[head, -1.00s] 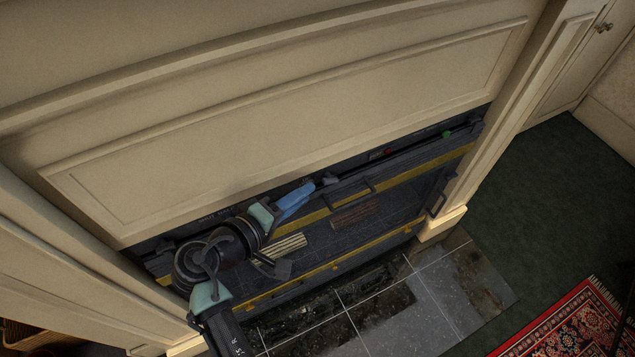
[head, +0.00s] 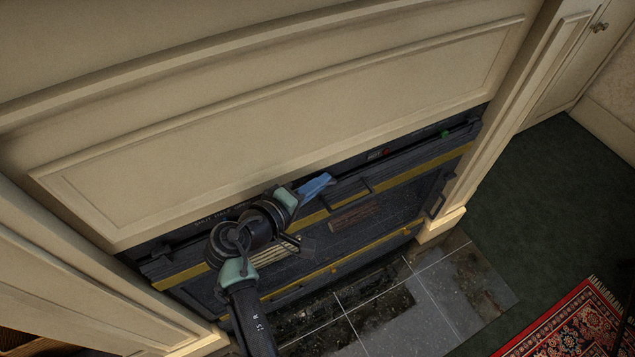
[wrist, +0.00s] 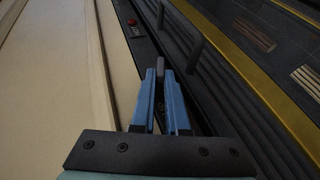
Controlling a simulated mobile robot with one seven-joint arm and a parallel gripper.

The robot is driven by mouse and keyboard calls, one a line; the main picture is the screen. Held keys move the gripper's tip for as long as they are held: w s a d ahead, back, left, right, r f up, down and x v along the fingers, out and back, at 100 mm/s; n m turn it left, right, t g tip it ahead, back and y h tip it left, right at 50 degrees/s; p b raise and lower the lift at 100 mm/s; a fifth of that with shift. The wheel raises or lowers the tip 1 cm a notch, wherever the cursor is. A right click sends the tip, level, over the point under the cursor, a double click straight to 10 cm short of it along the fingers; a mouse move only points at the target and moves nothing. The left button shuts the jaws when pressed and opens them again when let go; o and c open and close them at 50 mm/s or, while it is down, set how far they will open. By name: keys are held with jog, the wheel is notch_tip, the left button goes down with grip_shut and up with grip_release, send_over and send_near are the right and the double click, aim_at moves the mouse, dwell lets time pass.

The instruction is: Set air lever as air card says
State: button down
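My gripper (head: 328,179) has blue fingers and reaches into the dark slot under the cream panel. In the wrist view, its fingertips (wrist: 159,72) stand a narrow gap apart. A dark grey knob (wrist: 160,61), apparently a lever's end, shows at the tips, in line with the gap; I cannot tell whether they touch it. In the head view the fingers hide it. A red piece (head: 386,152) sits further right on the dark strip and shows in the wrist view (wrist: 132,23). A green knob (head: 445,134) is at the far right. No card is readable.
The cream panel (head: 290,110) overhangs the slot closely. A dark front with yellow bands (head: 420,172), handles (head: 436,203) and slatted plates (head: 352,216) lies below. A cream post (head: 440,222) bounds it at right. Green carpet (head: 540,190) beyond is open.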

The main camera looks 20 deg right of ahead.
jog(key=shift+r, duration=0.1)
jog(key=y+p, duration=0.1)
jog(key=p, duration=0.1)
jog(key=shift+d+r+p, duration=0.1)
jog(key=shift+r+p, duration=0.25)
jog(key=shift+r, duration=0.05)
jog(key=p, duration=0.2)
jog(key=g+y+p, duration=0.1)
jog(key=p, duration=0.1)
jog(key=shift+d+r+m+y, duration=0.2)
jog(key=shift+m+y, duration=0.1)
jog(key=shift+m, duration=0.1)
jog(key=shift+y+p, duration=0.5)
jog(key=shift+p, duration=0.4)
jog(key=shift+w+f+g+y+p, duration=0.1)
jog(key=shift+f+g+y+p, duration=0.05)
jog(key=shift+g+y+p, duration=0.15)
jog(key=shift+f, duration=0.1)
jog(key=c, duration=1.2)
grip_release()
